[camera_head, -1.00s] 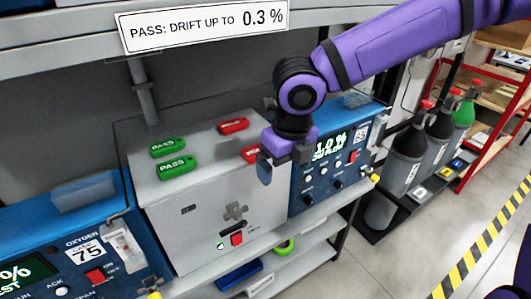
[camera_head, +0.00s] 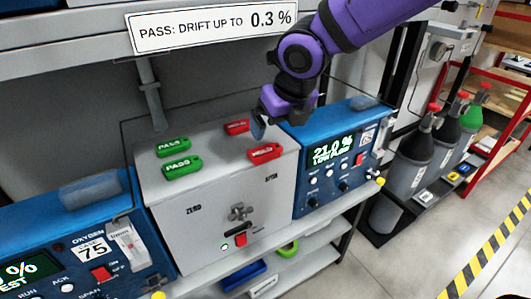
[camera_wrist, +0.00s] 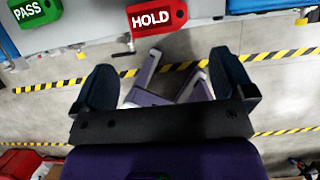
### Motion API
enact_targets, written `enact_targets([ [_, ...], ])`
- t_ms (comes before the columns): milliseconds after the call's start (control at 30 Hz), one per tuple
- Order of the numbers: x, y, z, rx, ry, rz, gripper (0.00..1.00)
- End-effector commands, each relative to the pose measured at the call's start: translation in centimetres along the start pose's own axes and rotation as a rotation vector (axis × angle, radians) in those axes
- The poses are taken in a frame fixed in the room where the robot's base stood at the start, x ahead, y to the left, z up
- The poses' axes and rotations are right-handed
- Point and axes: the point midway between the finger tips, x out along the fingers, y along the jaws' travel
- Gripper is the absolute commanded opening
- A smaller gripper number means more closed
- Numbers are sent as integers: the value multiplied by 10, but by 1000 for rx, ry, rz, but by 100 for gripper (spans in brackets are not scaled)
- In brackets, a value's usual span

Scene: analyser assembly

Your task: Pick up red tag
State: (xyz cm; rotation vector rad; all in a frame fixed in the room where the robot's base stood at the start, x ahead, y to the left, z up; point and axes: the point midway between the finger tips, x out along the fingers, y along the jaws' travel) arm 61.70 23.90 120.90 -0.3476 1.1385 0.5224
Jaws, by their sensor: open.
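Two red tags lie flat on top of the grey box (camera_head: 215,160). The back red tag (camera_head: 237,126) is near the rear, and the front red tag (camera_head: 265,153), marked HOLD, is near the right edge. My gripper (camera_head: 258,129) is above the right part of the box top, between the two red tags in the picture. In the wrist view, my gripper (camera_wrist: 163,75) has its fingers spread with nothing between them. A red HOLD tag (camera_wrist: 157,17) shows at the top of that view, beyond the fingertips; I cannot tell which of the two it is.
Two green PASS tags (camera_head: 182,166) lie on the left of the box top. A blue analyser (camera_head: 335,158) stands at right and another blue analyser (camera_head: 75,245) at left. A shelf with a drift sign (camera_head: 215,24) hangs above. Gas bottles (camera_head: 440,145) stand farther right.

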Motion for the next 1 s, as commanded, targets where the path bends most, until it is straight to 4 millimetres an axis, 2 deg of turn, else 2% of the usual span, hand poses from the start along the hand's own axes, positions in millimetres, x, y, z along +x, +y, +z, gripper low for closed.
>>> enact_targets([
  [400, 38, 1, -1, -1, 4, 2, 100],
  [767, 52, 2, -1, -1, 4, 2, 100],
  [1000, 77, 4, -2, -4, 5, 2, 100],
])
